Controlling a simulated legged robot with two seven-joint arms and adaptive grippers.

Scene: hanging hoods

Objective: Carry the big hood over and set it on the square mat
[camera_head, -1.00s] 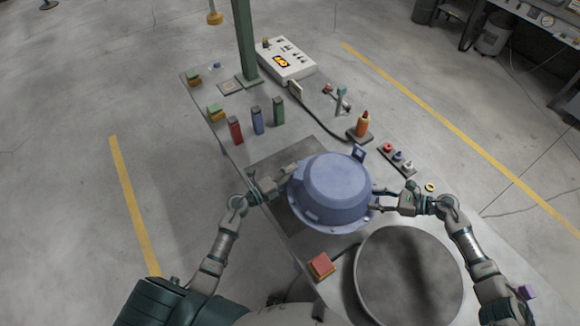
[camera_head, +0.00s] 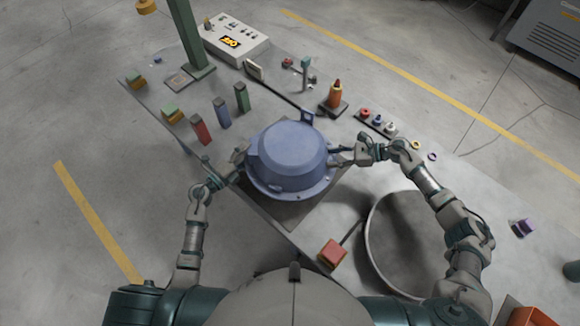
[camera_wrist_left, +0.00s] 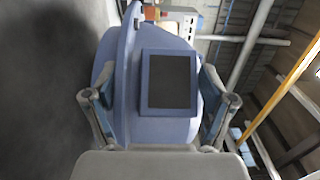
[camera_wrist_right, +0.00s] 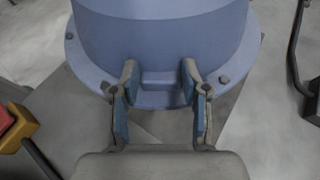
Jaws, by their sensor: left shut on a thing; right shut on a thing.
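The big hood (camera_head: 288,155) is a blue round dome with a flange. It is over the dark square mat (camera_head: 301,213), whose near and right part shows beyond the flange. I cannot tell whether hood and mat touch. My left gripper (camera_head: 241,160) is shut on the hood's left side; in the left wrist view its fingers flank a blue box part with a dark panel (camera_wrist_left: 169,82). My right gripper (camera_head: 343,155) is shut on the hood's right side; in the right wrist view its fingers flank a small block (camera_wrist_right: 160,79) above the bolted flange.
A large grey round plate (camera_head: 400,245) lies at the near right, with a red button box (camera_head: 332,253) left of it. Red, blue and green blocks (camera_head: 221,113) stand behind left. An orange bottle (camera_head: 336,95), a control box (camera_head: 237,40) and a green post (camera_head: 187,35) are farther back.

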